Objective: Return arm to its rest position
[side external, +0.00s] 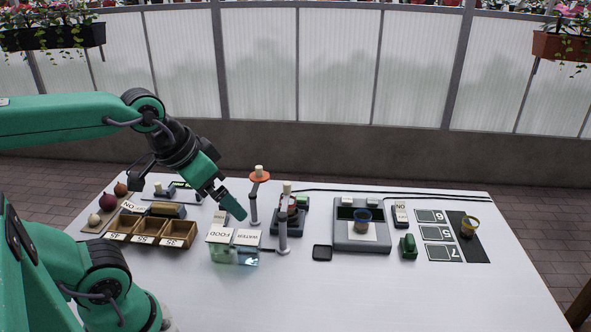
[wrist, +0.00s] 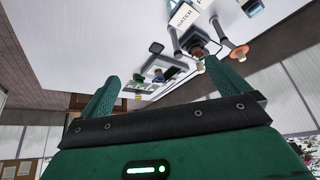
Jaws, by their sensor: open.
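My green arm reaches in from the left in the side external view. My gripper (side external: 232,205) points down and right, above the clear box with the FOOD and WATER labels (side external: 234,238). In the wrist view my gripper (wrist: 165,90) shows two green fingers spread wide apart, with nothing between them held. The WATER label (wrist: 183,16) shows beyond the fingers near the top of the wrist view. My gripper seems to hang above the table and apart from the things on it.
A wooden tray with compartments (side external: 133,239) stands at the left. Upright posts (side external: 282,245) stand just right of my gripper. The table front (side external: 380,300) is clear.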

